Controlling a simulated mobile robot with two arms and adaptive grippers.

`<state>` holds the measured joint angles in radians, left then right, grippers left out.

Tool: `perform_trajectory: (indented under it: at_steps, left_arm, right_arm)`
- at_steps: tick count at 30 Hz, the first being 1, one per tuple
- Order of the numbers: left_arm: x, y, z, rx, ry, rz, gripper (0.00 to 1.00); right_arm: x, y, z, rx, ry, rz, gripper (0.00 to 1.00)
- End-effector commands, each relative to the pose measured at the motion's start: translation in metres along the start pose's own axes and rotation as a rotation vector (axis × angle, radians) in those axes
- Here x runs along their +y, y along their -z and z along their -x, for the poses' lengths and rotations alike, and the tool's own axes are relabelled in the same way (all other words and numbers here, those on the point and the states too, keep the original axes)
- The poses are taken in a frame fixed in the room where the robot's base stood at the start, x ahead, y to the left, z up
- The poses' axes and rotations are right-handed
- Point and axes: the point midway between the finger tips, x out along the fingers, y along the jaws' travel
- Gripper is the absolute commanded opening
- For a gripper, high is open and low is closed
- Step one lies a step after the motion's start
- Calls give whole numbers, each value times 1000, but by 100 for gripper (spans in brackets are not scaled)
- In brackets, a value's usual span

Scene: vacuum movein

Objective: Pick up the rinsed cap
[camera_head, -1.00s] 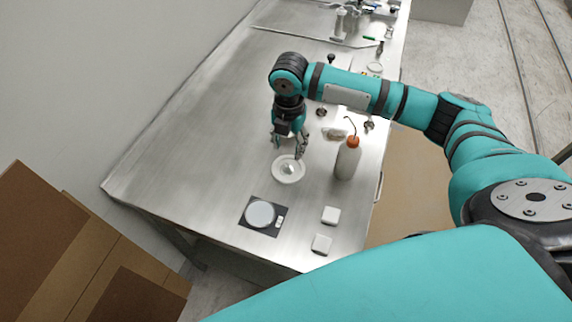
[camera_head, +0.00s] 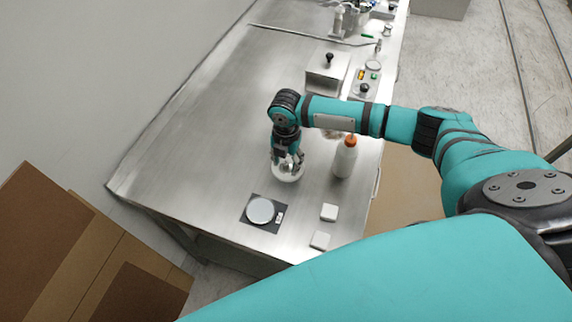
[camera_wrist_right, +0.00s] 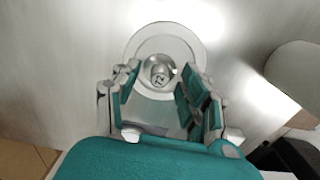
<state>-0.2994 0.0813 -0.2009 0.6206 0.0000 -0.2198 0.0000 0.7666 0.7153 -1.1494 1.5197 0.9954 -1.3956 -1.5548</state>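The cap (camera_wrist_right: 160,72), small and rounded with dark marks on top, lies in a white round dish (camera_wrist_right: 133,45) in the right wrist view. In the head view the dish (camera_head: 288,178) is on the steel table, partly under my right gripper (camera_head: 288,163), which hides most of the cap. My right gripper (camera_wrist_right: 160,85) points down over the dish. Its fingers are apart, with the cap showing between and beyond them. I cannot tell that either finger touches it. My left gripper is not in view.
A white bottle with an orange top (camera_head: 346,157) stands just right of the gripper. A scale (camera_head: 261,211) and two small white blocks (camera_head: 329,212) are nearer the front. A metal box with a black knob (camera_head: 327,72) stands farther back. The table's left side is clear.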

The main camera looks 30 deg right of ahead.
Motion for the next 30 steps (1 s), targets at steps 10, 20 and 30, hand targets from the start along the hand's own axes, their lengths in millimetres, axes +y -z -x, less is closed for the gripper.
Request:
perform_trajectory:
  at_steps: [10,20,30]
  left_arm:
    - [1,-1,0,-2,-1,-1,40]
    - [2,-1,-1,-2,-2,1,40]
    - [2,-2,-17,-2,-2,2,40]
  right_arm:
    - [0,0,1,0,0,-1,0]
    - [0,0,1,-1,-1,-1,0]
    - [1,-2,32,-3,-5,-1,0]
